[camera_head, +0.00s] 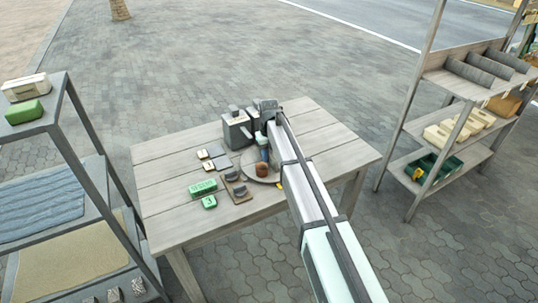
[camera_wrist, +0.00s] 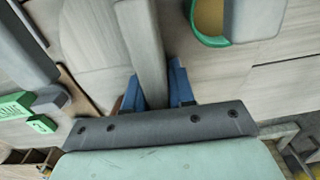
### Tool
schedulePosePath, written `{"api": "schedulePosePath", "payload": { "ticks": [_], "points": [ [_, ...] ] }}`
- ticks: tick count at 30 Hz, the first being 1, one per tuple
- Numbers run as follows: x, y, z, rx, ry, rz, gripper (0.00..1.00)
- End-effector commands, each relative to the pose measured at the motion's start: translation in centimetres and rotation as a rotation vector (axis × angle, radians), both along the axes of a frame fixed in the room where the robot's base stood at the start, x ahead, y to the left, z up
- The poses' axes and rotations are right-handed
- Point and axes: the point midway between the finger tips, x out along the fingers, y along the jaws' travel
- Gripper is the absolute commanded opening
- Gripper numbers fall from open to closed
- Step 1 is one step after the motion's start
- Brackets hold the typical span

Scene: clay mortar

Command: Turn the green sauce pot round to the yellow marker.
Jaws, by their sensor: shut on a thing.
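My gripper (camera_head: 262,140) is low over the far right part of the table, at a round wooden turntable (camera_head: 250,172). In the wrist view its blue fingers (camera_wrist: 158,95) are shut on a long pale grey-beige bar (camera_wrist: 142,45). A green-rimmed pot with a yellowish inside (camera_wrist: 210,18), which looks like the green sauce pot, shows at the upper right of the wrist view, apart from the fingers. I cannot make it out clearly in the head view, where my arm covers part of the turntable. A small yellow marker (camera_head: 280,184) shows at the turntable's near edge, beside my arm.
A brown pot (camera_head: 262,169) stands on the turntable. Grey boxes (camera_head: 237,130) stand behind to the left. A board with dark items (camera_head: 237,187) and green boxes (camera_head: 203,187) lie left. The table's left side (camera_head: 165,180) is clear. Shelves stand both sides.

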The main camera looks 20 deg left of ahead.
Motion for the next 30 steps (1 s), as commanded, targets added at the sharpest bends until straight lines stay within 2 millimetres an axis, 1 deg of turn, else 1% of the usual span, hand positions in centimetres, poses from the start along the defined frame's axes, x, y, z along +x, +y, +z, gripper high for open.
{"api": "schedulePosePath", "payload": {
  "ticks": [4, 5, 11, 18, 22, 26, 30],
  "points": [
    [0.0, -0.1, 0.0, -0.001, 0.000, 0.000, 0.00],
    [0.0, -0.1, 0.0, -0.001, 0.000, 0.000, 0.25],
    [0.0, 0.0, 0.0, 0.000, 0.000, 0.001, 0.44],
    [0.0, 0.0, 0.0, 0.000, 0.000, 0.001, 0.45],
    [0.0, 0.0, 0.6, 0.001, -0.001, 0.001, 0.45],
    [0.0, 0.0, 2.3, 0.001, -0.001, 0.001, 0.45],
    [0.1, 0.0, 4.9, 0.001, -0.002, 0.001, 0.45]
  ]
}}
